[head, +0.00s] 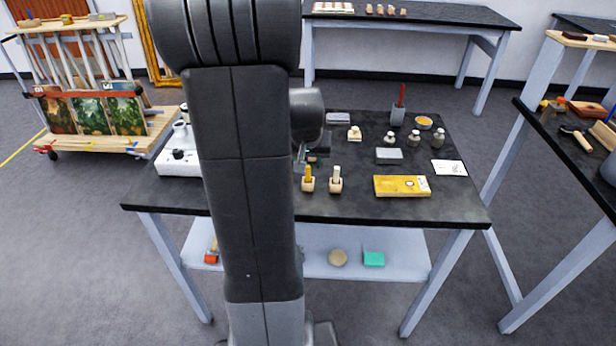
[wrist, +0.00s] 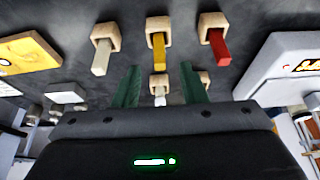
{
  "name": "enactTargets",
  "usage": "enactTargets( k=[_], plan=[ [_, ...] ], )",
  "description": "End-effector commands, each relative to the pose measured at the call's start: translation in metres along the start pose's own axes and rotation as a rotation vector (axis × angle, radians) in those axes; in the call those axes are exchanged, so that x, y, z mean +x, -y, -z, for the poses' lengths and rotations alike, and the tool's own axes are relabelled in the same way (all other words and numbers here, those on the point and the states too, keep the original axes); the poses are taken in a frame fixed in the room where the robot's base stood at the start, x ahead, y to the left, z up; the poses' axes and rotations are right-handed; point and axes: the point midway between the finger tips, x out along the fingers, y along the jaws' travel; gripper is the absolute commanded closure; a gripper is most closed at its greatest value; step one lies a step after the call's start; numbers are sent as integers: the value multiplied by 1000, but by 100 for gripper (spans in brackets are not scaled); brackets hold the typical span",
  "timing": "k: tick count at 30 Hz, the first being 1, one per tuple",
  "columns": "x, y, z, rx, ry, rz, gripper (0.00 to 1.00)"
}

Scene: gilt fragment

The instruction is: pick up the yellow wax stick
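The yellow wax stick (head: 308,172) stands upright in a small wooden block (head: 308,186) near the table's front edge. In the wrist view the yellow wax stick (wrist: 159,54) appears just beyond my fingertips, roughly centred between them. My gripper (wrist: 161,68) is open, with two green fingers apart and nothing held. In the head view my arm hides most of the gripper. A white stick (head: 337,172) stands in its own block to the right; it also shows in the wrist view (wrist: 101,57). A red stick (wrist: 219,48) shows on the other side, hidden in the head view.
A yellow gilt panel (head: 390,186) lies right of the sticks on the dark table (head: 440,208). Behind are small jars (head: 438,138), a grey cup (head: 397,117) and a grey block (head: 389,155). A white box (head: 178,165) stands at left. More small sticks in blocks (wrist: 158,92) show between the fingers.

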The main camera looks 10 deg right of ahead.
Motion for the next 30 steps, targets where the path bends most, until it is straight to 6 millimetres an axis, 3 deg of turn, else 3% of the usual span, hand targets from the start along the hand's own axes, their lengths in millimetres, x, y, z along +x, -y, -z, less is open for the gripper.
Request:
enactTargets(
  k=[9, 19, 25, 30],
  plan=[
    [38, 0, -4, 0, 3, 0, 62],
    [43, 0, -4, 1, 1, 0, 62],
    [43, 0, -4, 0, 1, 0, 100],
    [43, 0, -4, 0, 1, 0, 100]
  ],
)
